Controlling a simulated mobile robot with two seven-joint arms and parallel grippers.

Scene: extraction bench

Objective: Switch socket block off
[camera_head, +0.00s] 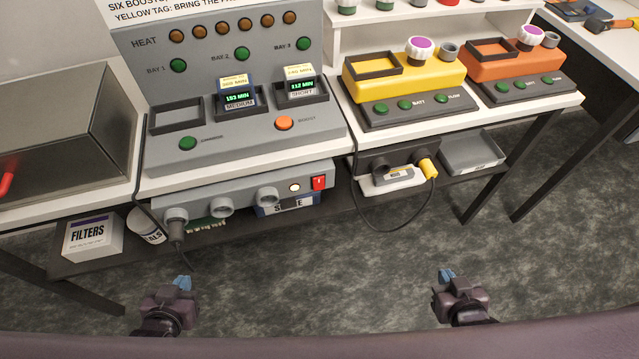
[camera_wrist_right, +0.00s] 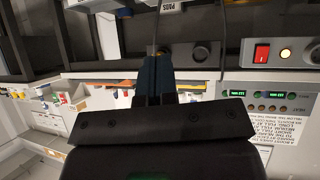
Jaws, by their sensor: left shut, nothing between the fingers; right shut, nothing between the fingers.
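The socket block (camera_head: 243,200) is a grey bar on the bench's front edge, with round sockets along it. Its red rocker switch (camera_head: 319,183) sits at its right end, next to a pale lit lamp (camera_head: 295,188). A plug with a cable is in its leftmost socket. In the right wrist view the red switch (camera_wrist_right: 262,54) and the glowing lamp (camera_wrist_right: 286,55) show at the upper right. My left gripper (camera_head: 183,282) is shut and empty, below and in front of the block's left end. My right gripper (camera_head: 442,275) is shut and empty, right of and below the switch, apart from everything.
A grey heat console (camera_head: 225,130) stands above the block. A yellow unit (camera_head: 404,78) and an orange unit (camera_head: 510,60) stand to its right. A black cable (camera_head: 375,225) with a yellow plug (camera_head: 428,167) hangs below. Open floor (camera_head: 330,290) lies between my grippers.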

